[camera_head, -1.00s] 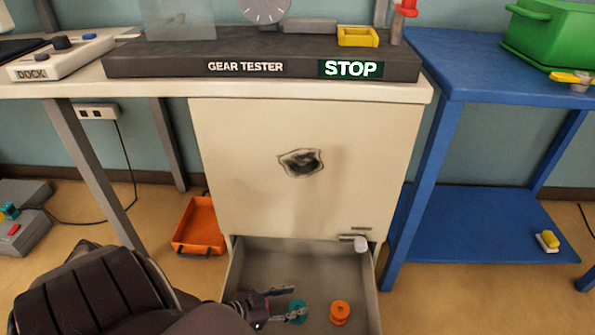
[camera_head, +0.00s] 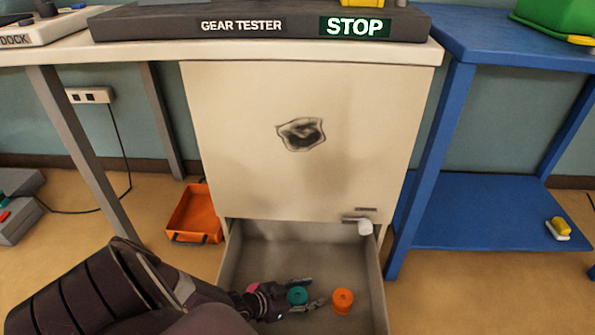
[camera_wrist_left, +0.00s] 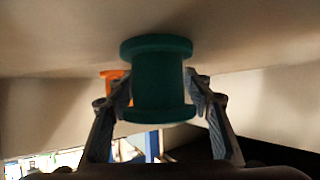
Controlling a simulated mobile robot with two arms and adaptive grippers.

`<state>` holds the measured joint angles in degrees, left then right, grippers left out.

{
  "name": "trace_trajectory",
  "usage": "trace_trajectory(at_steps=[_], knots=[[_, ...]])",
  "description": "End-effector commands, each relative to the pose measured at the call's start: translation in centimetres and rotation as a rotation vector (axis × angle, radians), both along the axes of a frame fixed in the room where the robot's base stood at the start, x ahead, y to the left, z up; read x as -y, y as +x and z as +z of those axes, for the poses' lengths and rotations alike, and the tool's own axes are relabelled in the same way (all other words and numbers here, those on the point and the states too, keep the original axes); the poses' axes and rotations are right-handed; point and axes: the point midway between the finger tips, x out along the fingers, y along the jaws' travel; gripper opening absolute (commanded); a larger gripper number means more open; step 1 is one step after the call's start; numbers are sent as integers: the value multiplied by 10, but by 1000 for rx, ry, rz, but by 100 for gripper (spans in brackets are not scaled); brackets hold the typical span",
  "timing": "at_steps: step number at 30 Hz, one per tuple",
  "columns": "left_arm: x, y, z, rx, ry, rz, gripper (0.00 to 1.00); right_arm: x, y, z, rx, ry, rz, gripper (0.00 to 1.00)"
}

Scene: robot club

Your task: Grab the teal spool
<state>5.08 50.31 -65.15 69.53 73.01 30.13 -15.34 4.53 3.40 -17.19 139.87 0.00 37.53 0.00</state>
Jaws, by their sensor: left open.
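The teal spool (camera_head: 297,295) stands in the open bottom drawer (camera_head: 262,240) of the cream cabinet. My left gripper (camera_head: 308,294) reaches into the drawer from the left, with one finger on each side of the spool. In the left wrist view the teal spool (camera_wrist_left: 158,80) is between the two open fingers (camera_wrist_left: 165,100). Whether either finger touches it I cannot tell. An orange spool (camera_head: 342,301) stands just right of the fingertips, and part of it (camera_wrist_left: 112,76) shows behind the left finger in the wrist view. My right gripper is not in view.
An orange tray (camera_head: 194,214) lies on the floor to the left. A blue table (camera_head: 455,110) with a lower shelf stands to the right. The gear tester (camera_head: 260,24) is on the worktop above.

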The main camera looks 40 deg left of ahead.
Motion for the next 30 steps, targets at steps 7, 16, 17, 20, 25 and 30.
trace_trajectory(at_steps=[7, 16, 17, 20, 25, 30], knots=[[1, 3, -2, -1, 0, 0, 47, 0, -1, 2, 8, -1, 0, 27], [1, 3, -2, -1, 0, 0, 19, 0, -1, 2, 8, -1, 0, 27], [1, 3, -2, -1, 1, 0, 16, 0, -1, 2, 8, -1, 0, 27], [1, 3, -2, 0, 1, 0, 5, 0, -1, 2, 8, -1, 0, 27], [1, 3, -1, 1, 1, 0, 3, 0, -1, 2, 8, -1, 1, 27], [1, 3, -1, 1, 1, 0, 2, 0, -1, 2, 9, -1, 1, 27]])
